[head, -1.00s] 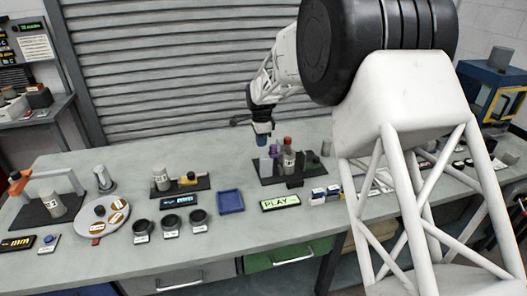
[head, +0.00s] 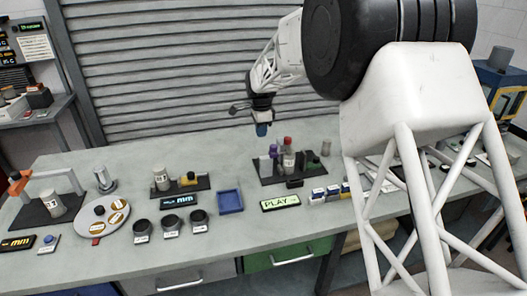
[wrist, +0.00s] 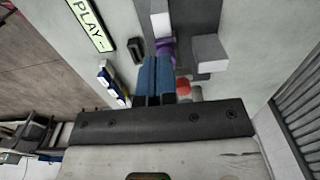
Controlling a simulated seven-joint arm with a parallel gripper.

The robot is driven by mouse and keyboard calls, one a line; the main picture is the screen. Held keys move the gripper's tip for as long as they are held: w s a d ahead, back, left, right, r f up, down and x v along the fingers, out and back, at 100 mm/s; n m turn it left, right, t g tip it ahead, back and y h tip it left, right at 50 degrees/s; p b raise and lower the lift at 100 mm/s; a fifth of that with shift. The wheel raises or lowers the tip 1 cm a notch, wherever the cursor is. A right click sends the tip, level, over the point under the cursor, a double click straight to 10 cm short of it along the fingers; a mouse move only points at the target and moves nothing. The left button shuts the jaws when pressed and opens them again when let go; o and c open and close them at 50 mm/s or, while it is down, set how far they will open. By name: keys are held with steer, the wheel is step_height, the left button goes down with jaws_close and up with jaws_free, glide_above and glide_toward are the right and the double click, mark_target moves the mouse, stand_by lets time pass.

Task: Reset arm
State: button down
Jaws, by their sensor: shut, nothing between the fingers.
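My gripper (head: 262,130) hangs above the workbench (head: 110,158), over the back left of a dark rack that holds purple-topped and red-topped bottles. Its blue fingers are together with nothing between them; they also show in the wrist view (wrist: 155,78). The purple-topped bottle (head: 273,152) and the red-topped bottle (head: 288,158) stand upright below my gripper, apart from it. In the wrist view the purple top (wrist: 166,47) and the red top (wrist: 183,86) are partly hidden behind the fingers.
A PLAY sign (head: 281,202) and a blue tray (head: 230,201) lie in front of the rack. Several black cups (head: 171,224), a round plate (head: 93,220) and an orange-ended stand (head: 20,182) are to the left. A ribbed shutter (head: 190,70) rises behind the bench.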

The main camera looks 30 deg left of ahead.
steer(key=shift+d, duration=0.1)
stand_by(0.5)
steer(key=s+d+r+n, duration=0.1)
steer(key=s+d+r, duration=0.35)
steer(key=d, duration=0.95)
steer(key=s+d+r+n+t, duration=0.1)
steer(key=s+d+r+n, duration=0.15)
steer(key=d+r, duration=0.7)
steer(key=s+d+r+n, duration=0.15)
steer(key=s+d, duration=0.25)
steer(key=d, duration=1.4)
steer(key=s+d+r+n+t, duration=0.1)
steer(key=s+d, duration=1.3)
steer(key=s+d+f+n, duration=0.1)
steer(key=s+d, duration=0.3)
steer(key=s, duration=0.4)
steer(key=s+d+f+n, duration=0.1)
steer(key=s+d+f, duration=0.3)
steer(key=s, duration=0.4)
steer(key=shift+d+n+t, duration=0.3)
steer(key=shift+d+n, duration=0.1)
steer(key=shift+d, duration=0.25)
